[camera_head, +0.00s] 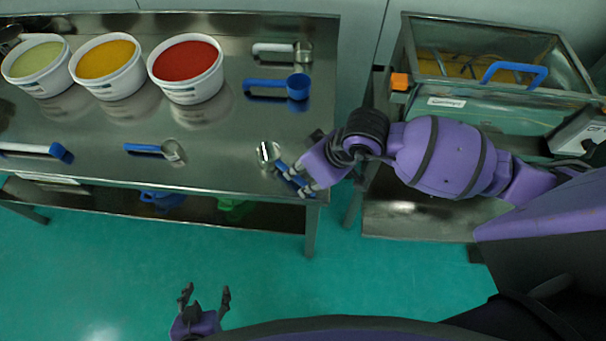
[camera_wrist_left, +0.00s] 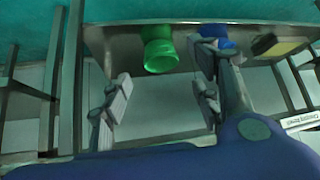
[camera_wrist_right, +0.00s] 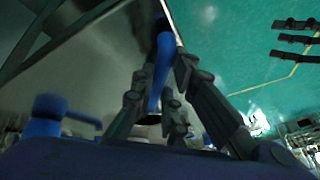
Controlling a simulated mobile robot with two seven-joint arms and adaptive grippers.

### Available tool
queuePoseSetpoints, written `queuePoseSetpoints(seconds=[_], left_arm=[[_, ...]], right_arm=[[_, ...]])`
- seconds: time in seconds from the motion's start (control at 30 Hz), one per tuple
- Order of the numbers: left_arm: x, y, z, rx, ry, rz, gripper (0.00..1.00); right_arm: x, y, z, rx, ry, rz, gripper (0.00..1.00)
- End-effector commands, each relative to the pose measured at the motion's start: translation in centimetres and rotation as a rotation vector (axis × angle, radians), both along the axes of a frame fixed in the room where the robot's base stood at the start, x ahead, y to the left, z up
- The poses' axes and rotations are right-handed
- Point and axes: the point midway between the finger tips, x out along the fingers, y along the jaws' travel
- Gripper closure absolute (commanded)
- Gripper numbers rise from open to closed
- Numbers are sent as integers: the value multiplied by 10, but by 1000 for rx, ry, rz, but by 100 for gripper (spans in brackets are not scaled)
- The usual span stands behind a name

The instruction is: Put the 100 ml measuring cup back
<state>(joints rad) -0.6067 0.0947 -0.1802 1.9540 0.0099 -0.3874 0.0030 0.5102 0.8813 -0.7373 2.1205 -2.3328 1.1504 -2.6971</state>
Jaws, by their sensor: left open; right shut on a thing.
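A metal measuring cup (camera_head: 267,152) with a blue handle is at the right front part of the steel table (camera_head: 215,130). My right gripper (camera_head: 298,182) is shut on its handle, at the table's right front corner. The blue handle (camera_wrist_right: 159,80) also shows between the fingers in the right wrist view. I cannot read a volume mark on the cup, nor tell whether it touches the table. My left gripper (camera_head: 204,294) is open and empty over the floor in front of the table; its spread fingers also show in the left wrist view (camera_wrist_left: 160,98).
A blue cup (camera_head: 297,87), a white-handled cup (camera_head: 302,52) and a small blue-handled cup (camera_head: 172,151) lie on the table. Tubs of red (camera_head: 187,88), orange (camera_head: 125,87) and pale green (camera_head: 32,85) powder stand at the back left.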

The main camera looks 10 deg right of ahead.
Motion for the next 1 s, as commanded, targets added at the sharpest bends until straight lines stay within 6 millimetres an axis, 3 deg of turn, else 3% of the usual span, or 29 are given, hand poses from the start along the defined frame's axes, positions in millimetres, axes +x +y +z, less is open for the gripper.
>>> queuePoseSetpoints(seconds=[0.1, 0.13, 0.3, 0.5, 0.67, 1.0], left_arm=[[2, -1, 1, -3, -4, 2, 43], [3, -2, 1, -4, -5, 2, 43], [10, -5, 3, -10, -16, 6, 43], [14, -7, 4, -12, -23, 6, 43], [13, -6, 4, -11, -21, 4, 43], [3, -1, 2, -2, -6, 0, 43]], right_arm=[[0, 0, 1, 1, -1, 0, 100], [0, 0, 1, 1, -1, 0, 86], [0, 0, 1, 1, -1, 0, 65], [0, 0, 1, 1, -1, 0, 65], [0, 0, 0, 0, 0, 0, 46], [0, 0, 2, 0, -2, 0, 46]])
